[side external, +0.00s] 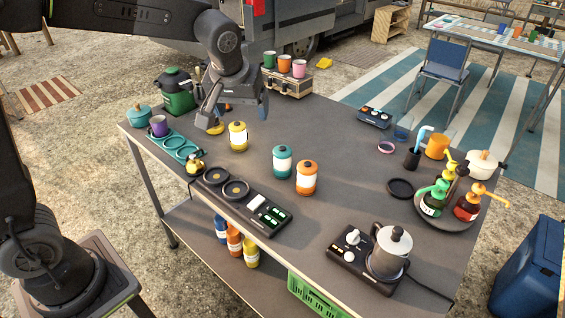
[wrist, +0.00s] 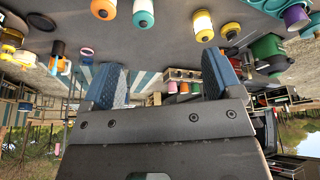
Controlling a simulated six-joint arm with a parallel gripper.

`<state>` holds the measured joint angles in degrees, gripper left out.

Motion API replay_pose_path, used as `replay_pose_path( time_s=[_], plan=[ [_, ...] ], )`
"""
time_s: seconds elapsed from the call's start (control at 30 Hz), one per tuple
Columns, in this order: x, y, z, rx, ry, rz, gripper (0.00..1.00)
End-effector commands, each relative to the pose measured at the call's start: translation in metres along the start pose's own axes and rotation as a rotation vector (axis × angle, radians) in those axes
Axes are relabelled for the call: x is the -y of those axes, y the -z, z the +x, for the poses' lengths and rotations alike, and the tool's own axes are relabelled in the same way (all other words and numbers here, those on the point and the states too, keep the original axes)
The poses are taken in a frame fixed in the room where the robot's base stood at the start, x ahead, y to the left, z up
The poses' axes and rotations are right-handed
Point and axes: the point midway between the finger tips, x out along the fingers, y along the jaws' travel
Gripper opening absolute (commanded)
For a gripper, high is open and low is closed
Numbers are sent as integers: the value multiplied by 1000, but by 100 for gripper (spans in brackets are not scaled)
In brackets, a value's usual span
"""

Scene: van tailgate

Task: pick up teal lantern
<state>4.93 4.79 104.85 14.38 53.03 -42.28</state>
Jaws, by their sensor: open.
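The teal lantern (side external: 282,162) stands upright on the grey table (side external: 345,150), between a yellow lantern (side external: 237,136) and an orange lantern (side external: 306,178). All three have pale middle bands. In the wrist view, which looks upside down, the teal lantern (wrist: 143,14) is at the top edge, partly cut off. My gripper (side external: 236,110) is open and empty, above the table up and left of the teal lantern and close to the yellow one in the picture. Its two blue-padded fingers (wrist: 162,72) show spread apart in the wrist view. Nothing is between them.
A case with several mugs (side external: 286,82) and a green canister (side external: 177,92) stand at the back left. A burner panel (side external: 241,200) lies along the front edge. A kettle (side external: 388,250) stands front right, with a tray of pump bottles (side external: 444,212) behind.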

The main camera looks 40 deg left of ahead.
Motion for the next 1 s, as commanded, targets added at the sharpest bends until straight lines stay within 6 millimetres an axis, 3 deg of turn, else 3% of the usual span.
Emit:
replay_pose_path(
  time_s=[0.03, 0.2, 0.4, 0.67, 1.0],
  plan=[
    [-13, 10, 20, 7, 23, -34, 85],
    [-45, 36, 76, 0, 83, -166, 85],
    [-67, 47, 123, -17, 125, -266, 85],
    [-70, 48, 154, -20, 139, -297, 85],
    [-62, 48, 212, -21, 136, -296, 85]
  ],
)
